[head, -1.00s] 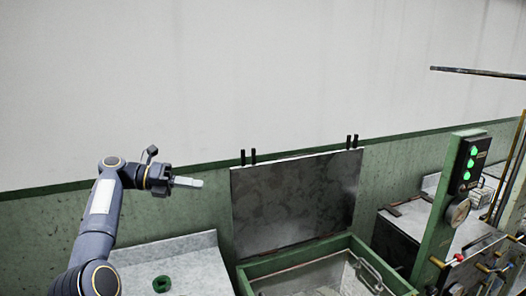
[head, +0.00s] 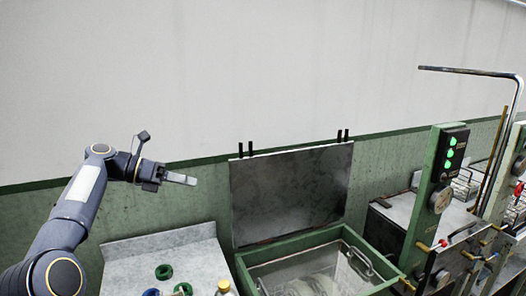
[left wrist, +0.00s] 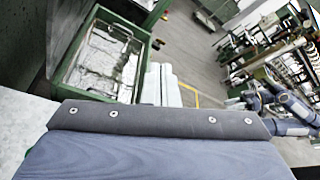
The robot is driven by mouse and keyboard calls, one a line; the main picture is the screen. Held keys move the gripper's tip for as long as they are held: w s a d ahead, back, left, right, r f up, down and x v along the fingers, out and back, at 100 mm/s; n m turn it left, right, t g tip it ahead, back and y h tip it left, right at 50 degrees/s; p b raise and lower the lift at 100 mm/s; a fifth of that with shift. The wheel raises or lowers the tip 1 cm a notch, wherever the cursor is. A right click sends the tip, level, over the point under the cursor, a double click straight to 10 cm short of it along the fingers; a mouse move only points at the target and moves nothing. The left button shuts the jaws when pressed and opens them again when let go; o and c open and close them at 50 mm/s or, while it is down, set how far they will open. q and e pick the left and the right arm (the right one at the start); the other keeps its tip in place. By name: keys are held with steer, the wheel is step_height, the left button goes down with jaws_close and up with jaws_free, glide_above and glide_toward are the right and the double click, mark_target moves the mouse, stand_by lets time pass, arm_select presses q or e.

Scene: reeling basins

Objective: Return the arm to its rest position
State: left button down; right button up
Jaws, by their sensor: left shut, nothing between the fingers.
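My left arm (head: 72,208) comes in from the left in the head view. Its gripper (head: 192,180) is raised in front of the wall, above the grey worktop and left of the upright lid. It is shut and empty, with its fingers pointing right, touching nothing. The left wrist view is largely filled in its lower part by a grey-blue part of my own arm; the fingers do not show there. My right gripper is not seen in the head view.
A green-framed basin (head: 251,277) stands with its metal lid (head: 290,192) open upright. Right of the basin rises a green post with lights (head: 433,190). Open floor (left wrist: 196,62) shows in the left wrist view.

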arm_select(q)
steer(key=s+a+f+m+t+y+b, duration=0.1)
steer(key=s+f+m+y, duration=0.2)
steer(key=s+m, duration=0.5)
steer(key=s+f+m+t+y+b, duration=0.1)
steer(key=s+f+m+y, duration=0.2)
steer(key=s, duration=1)
steer(key=s+f+m+y+b, duration=0.1)
steer(key=s+f+m+y, duration=0.3)
steer(key=s+f+m, duration=1)
steer(key=s+f, duration=0.3)
steer(key=s, duration=0.2)
steer(key=shift+s+f+t+b, duration=0.15)
steer(key=shift+f+t+b, duration=0.2)
steer(key=shift+t, duration=0.05)
